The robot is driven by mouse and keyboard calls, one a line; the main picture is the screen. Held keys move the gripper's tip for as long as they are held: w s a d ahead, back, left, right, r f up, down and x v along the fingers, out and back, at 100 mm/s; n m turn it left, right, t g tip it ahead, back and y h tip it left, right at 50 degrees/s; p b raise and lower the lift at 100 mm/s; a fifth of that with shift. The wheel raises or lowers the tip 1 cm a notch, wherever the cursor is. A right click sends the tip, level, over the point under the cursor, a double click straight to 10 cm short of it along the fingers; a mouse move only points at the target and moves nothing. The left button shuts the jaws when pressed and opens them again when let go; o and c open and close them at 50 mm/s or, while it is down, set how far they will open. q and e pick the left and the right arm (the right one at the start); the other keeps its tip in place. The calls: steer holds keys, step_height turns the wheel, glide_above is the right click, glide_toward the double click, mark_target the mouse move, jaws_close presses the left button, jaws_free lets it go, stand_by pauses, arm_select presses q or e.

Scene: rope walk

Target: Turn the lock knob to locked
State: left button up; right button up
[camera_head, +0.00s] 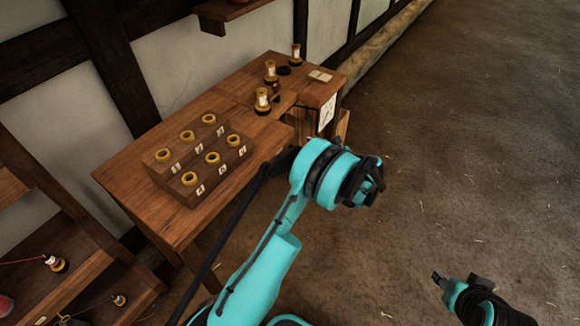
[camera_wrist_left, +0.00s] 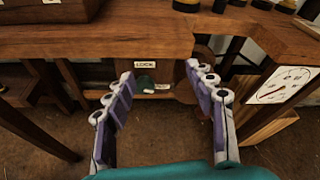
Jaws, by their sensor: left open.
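The lock knob (camera_wrist_left: 146,84) is a small dark green piece under the white LOCK label (camera_wrist_left: 145,65), on the front of the wooden table. Which way it is turned is too small to tell. My left gripper (camera_wrist_left: 160,74) is open in the left wrist view, its purple-grey fingers spread on either side of the knob and label. Nothing is held between them, and contact cannot be told. In the head view the knob is hidden, and the left gripper is mostly hidden behind my teal wrist. My right gripper (camera_head: 443,284) is out over the floor, well away from the table; its jaw opening is unclear.
The table (camera_head: 128,178) carries a stepped block (camera_head: 165,180) with several yellow rings and number labels. Several bobbins (camera_head: 262,101) stand along its back right. A dial gauge (camera_wrist_left: 285,85) is on the right side. A shelf (camera_head: 75,283) stands at left; the floor at right is clear.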

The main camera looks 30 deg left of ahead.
mark_target(286, 161)
arm_select(q)
step_height(286, 161, down, 9)
steer(key=s+m+g+y+b, duration=0.1)
steer(key=m+y, duration=0.1)
steer(key=y, duration=0.1)
steer(key=shift+y, duration=0.3)
steer(key=a+b, duration=0.1)
steer(key=a, duration=0.2)
steer(key=a+f+b, duration=0.1)
steer(key=a, duration=0.2)
steer(key=shift+s+f, duration=0.1)
steer(key=shift+a+b, duration=0.3)
steer(key=shift+a, duration=0.1)
steer(key=c, duration=1.1)
